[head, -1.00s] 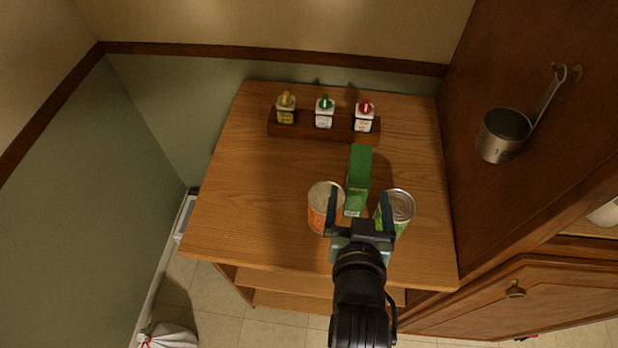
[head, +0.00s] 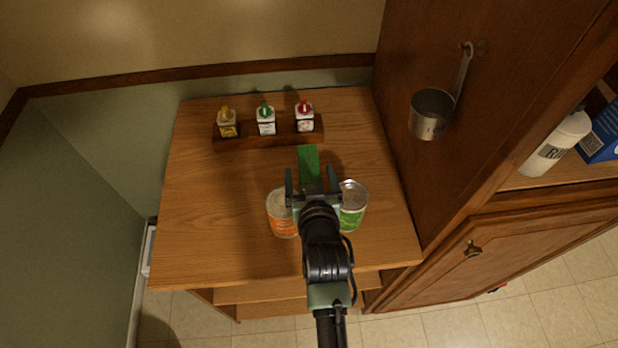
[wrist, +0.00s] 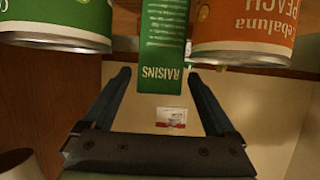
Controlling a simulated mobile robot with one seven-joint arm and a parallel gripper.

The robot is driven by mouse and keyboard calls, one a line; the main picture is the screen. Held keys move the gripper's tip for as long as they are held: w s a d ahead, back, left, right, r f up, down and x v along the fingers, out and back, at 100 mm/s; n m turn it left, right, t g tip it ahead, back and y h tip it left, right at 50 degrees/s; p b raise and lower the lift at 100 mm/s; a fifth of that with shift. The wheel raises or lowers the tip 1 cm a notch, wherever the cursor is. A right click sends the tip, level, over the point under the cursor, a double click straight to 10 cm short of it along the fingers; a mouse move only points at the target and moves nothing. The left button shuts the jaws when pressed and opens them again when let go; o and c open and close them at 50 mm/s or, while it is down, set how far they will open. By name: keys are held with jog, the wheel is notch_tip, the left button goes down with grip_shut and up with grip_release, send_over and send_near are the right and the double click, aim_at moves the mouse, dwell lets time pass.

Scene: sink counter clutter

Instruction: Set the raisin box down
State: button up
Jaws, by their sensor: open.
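The green raisin box (head: 308,163) is on the wooden counter (head: 220,200), between two cans. In the wrist view the raisin box (wrist: 162,50) shows its "RAISINS" label upside down, with its near end in the gap between my fingertips. My gripper (head: 311,176) is open. In the wrist view my gripper (wrist: 160,76) shows clear room between each finger and the box. My gripper hides the box's near part in the head view.
An orange peach can (head: 281,215) stands left of the box and a green can (head: 352,207) right, both close by. A wooden rack (head: 270,140) with several bottles is behind. A metal cup (head: 432,114) hangs on the cabinet at right. The counter's left side is clear.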

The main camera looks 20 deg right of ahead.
jog(key=shift+x, duration=1.5)
jog(key=shift+c, duration=0.2)
grip_shut()
